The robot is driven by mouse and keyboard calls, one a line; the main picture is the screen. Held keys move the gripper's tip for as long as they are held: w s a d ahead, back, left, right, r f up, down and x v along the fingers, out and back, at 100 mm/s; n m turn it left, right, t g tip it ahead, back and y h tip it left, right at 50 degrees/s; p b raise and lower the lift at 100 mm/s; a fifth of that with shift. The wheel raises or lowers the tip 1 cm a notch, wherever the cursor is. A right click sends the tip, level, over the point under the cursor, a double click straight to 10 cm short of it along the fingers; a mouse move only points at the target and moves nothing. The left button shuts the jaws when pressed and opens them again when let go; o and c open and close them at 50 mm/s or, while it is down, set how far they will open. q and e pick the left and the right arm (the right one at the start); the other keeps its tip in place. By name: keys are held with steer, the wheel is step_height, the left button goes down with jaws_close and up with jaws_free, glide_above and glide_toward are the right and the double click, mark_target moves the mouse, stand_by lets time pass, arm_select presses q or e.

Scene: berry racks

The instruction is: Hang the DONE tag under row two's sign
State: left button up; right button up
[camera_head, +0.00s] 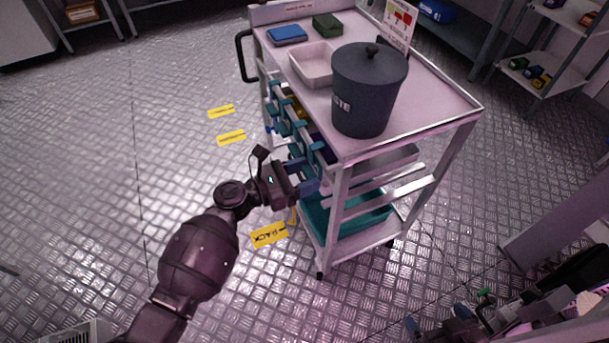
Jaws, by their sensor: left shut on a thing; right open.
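My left gripper (308,187) is at the near left side of the cart (440,100), beside its leg and below the teal bins. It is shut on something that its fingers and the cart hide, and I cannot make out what. My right gripper (438,322) is at the lower right, open, with its blue fingertips apart and nothing seen between them. I cannot pick out a DONE tag or row two's sign. A small printed board (399,22) stands at the cart's back right, its text too small to read.
On the cart top stand a dark lidded bin (365,95), a pale tray (313,68), a blue box (287,35) and a green box (327,24). Teal bins (298,128) hang on its left side. Shelving (545,75) stands at right.

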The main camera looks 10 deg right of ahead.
arm_select(q)
steer(key=shift+r, duration=0.3)
arm_select(e)
steer(key=shift+w+r, duration=0.15)
steer(key=shift+r, duration=0.15)
arm_select(q)
steer(key=shift+r, duration=0.25)
arm_select(e)
steer(key=shift+w+r, duration=0.15)
steer(key=shift+r, duration=0.15)
arm_select(q)
steer(key=shift+p, duration=0.3)
steer(key=p+v, duration=0.1)
steer(key=v, duration=0.6)
arm_select(e)
steer(key=shift+w+r+t, duration=0.15)
steer(key=shift+w+r, duration=0.1)
steer(key=shift+r, duration=0.2)
steer(key=shift+w+r+t, duration=0.15)
steer(key=shift+w+r, duration=0.05)
steer(key=shift+r, duration=0.25)
